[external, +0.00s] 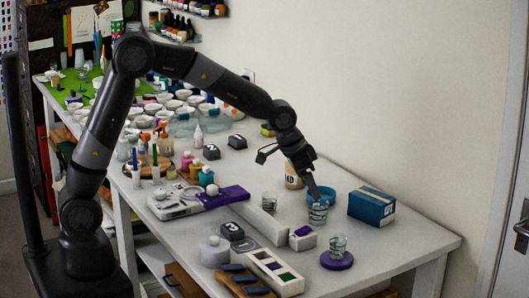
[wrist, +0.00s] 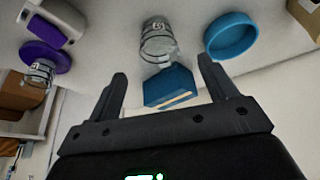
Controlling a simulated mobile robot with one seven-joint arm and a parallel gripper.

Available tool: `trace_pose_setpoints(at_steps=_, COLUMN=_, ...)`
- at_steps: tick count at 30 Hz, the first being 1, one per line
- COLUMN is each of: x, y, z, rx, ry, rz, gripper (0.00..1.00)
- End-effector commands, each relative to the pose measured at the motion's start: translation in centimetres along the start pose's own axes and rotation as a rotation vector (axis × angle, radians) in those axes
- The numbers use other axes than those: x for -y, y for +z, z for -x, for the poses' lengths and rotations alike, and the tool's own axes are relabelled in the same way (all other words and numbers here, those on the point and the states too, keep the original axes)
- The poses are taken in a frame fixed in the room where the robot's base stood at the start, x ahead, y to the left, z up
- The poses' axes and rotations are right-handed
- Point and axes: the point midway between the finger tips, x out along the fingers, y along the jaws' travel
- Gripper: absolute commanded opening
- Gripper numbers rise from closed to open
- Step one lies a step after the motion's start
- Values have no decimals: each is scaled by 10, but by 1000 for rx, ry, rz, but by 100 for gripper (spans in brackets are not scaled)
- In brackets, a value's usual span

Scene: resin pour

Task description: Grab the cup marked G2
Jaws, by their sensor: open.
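A clear cup (external: 318,214) with dark markings stands on the white table near the blue bowl. In the wrist view this cup (wrist: 158,42) is at top centre, with a mark on its side that I cannot read for sure. A second clear cup (external: 269,202) stands to its left, and a third (external: 338,246) stands on a purple disc (external: 337,262); that one also shows in the wrist view (wrist: 41,72). Their marks are too small to read.
A blue bowl (external: 322,193) stands just behind the middle cup, and a blue box (external: 372,206) to its right. A jar (external: 293,178) stands behind my gripper. A long white block (external: 262,222) and compartment tray (external: 275,272) lie left. The table's right end is clear.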

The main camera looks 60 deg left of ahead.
Motion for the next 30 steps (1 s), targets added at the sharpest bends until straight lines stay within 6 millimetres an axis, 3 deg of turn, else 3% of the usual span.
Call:
trace_pose_setpoints(at_steps=4, x=0, y=1, z=-26, rx=3, ry=0, rz=1, gripper=78)
trace_pose_setpoints(at_steps=13, x=0, y=1, z=-52, rx=1, ry=-1, rz=1, gripper=78)
trace_pose_setpoints(at_steps=21, x=-1, y=0, z=-88, rx=1, ry=-1, rz=1, gripper=78)
trace_pose_setpoints(at_steps=30, x=-1, y=0, z=-94, rx=0, ry=-1, rz=1, gripper=78)
